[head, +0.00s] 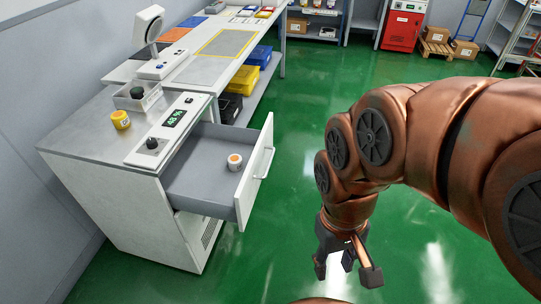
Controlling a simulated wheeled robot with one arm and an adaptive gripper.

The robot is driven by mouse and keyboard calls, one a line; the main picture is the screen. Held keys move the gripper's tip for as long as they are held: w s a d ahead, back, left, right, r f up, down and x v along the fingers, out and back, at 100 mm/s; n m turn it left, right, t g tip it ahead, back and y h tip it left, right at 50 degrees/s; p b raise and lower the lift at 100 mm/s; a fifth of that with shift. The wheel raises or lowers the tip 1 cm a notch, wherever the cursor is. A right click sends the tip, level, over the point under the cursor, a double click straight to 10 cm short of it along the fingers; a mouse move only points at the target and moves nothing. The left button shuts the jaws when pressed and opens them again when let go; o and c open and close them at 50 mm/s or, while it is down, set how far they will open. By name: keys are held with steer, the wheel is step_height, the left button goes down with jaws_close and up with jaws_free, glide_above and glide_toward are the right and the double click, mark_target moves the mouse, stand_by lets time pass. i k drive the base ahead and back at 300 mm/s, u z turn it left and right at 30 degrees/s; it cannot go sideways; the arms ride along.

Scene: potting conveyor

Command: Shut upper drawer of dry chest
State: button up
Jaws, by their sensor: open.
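The dry chest (105,200) is a white cabinet at the left with a sloped panel on top showing a green "48 %" display. Its upper drawer (198,160) is pulled out to the right. A white front (250,190) with a bar handle (264,163) closes off the drawer's outer end. A small white jar with an orange top (234,161) stands inside the drawer near that front. My gripper (347,277) is open and empty, pointing down. It is to the right of the drawer front and nearer the camera, apart from it.
A yellow jar (120,119) and a grey tray with a dark knob-like item (137,96) are on the chest top. A long workbench (209,70) runs behind, with a yellow bin (258,56) beneath. Green floor (295,140) is clear between drawer and arm.

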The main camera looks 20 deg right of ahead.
mark_target(198, 180)
steer(key=i, duration=0.4)
steer(key=u, duration=0.05)
steer(key=k, duration=0.65)
steer(key=u, duration=0.65)
steer(key=i, duration=1.25)
steer(key=z, duration=0.3)
